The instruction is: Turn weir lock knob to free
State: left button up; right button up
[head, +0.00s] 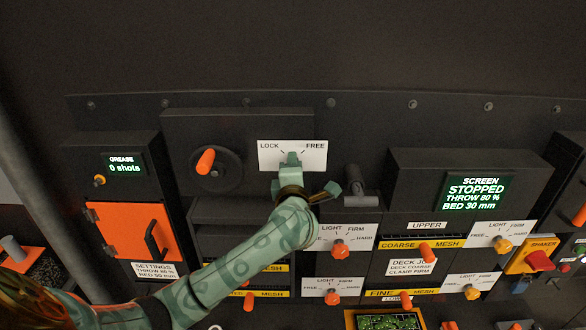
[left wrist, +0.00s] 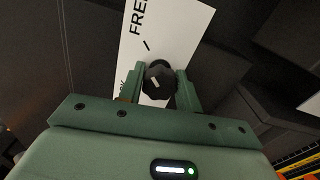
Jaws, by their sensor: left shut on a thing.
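The weir lock knob (left wrist: 160,80) is a small dark knob with a white mark, on a white plate (left wrist: 185,25) lettered LOCK and FREE. In the left wrist view the word FREE is clear and LOCK is mostly hidden. My left gripper (left wrist: 158,88) has one finger on each side of the knob and is shut on it. In the head view the plate (head: 310,150) shows LOCK at left and FREE at right, with my left gripper (head: 291,163) covering the knob. I cannot tell which word the white mark points to. My right gripper is out of view.
An orange-handled dial (head: 206,161) is left of the plate, and a dark lever (head: 357,182) is to its right. Several orange knobs sit below, near my forearm. A screen (head: 475,193) reads STOPPED. An orange door (head: 130,230) with a black handle is at left.

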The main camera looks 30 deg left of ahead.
pick_arm(q)
jog(key=o, duration=1)
jog(key=shift+d, duration=0.1)
jog(key=b+v, duration=0.3)
jog(key=v, duration=1.3)
jog(key=shift+d+f, duration=0.1)
